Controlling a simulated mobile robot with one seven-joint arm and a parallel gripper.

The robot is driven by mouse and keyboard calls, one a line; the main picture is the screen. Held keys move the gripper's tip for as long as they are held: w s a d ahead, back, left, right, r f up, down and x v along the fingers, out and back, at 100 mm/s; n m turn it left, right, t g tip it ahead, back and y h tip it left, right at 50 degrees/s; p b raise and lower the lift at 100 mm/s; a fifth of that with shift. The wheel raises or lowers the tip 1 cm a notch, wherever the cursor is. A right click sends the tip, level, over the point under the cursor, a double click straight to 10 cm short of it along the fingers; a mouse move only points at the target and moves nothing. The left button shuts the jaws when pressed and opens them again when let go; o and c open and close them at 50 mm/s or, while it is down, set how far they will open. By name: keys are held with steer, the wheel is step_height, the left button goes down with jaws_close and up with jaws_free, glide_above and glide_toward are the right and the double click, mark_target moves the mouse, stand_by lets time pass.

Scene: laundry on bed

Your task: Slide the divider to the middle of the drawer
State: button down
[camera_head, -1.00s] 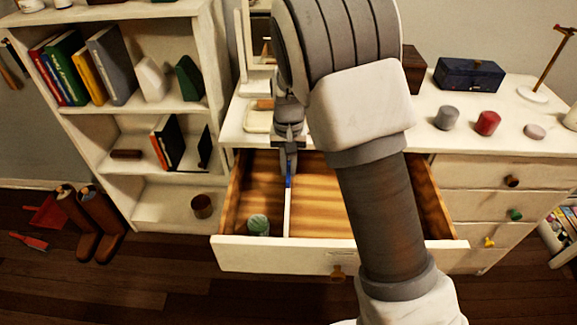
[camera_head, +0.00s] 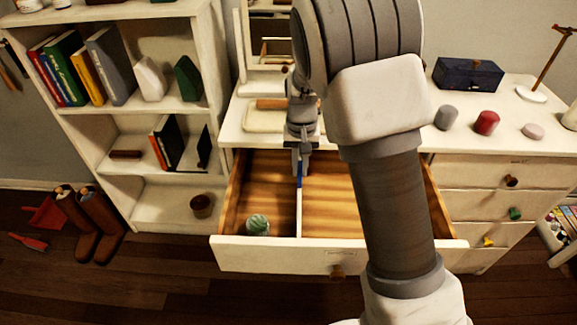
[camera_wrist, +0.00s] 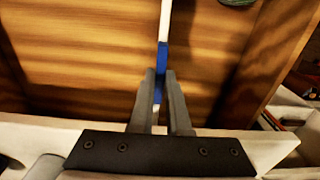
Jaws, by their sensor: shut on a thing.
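The white divider (camera_head: 299,212) stands front to back in the open drawer (camera_head: 270,252), left of the drawer's middle. It has a blue band (camera_head: 299,174) toward its back end. My gripper (camera_head: 299,168) reaches down into the drawer at the back and is shut on the divider at this blue band. In the wrist view my gripper (camera_wrist: 161,75) has its two fingers on either side of the blue band (camera_wrist: 162,58), and the white divider (camera_wrist: 165,20) runs on beyond it. My arm hides part of the drawer's right side.
A green round thing (camera_head: 258,225) lies in the drawer's front left, left of the divider. The visible drawer floor right of the divider is clear. A white bookshelf (camera_head: 128,108) stands left of the dresser. A blue box (camera_head: 468,74) stands on the dresser top.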

steer(key=d, duration=1)
steer(key=shift+s, duration=0.15)
steer(key=c, duration=0.9)
jaws_free()
steer(key=shift+r, duration=0.1)
step_height(320, 180, up, 17)
steer(key=p, duration=0.3)
steer(key=shift+r+p, duration=0.1)
steer(key=shift+p, duration=0.25)
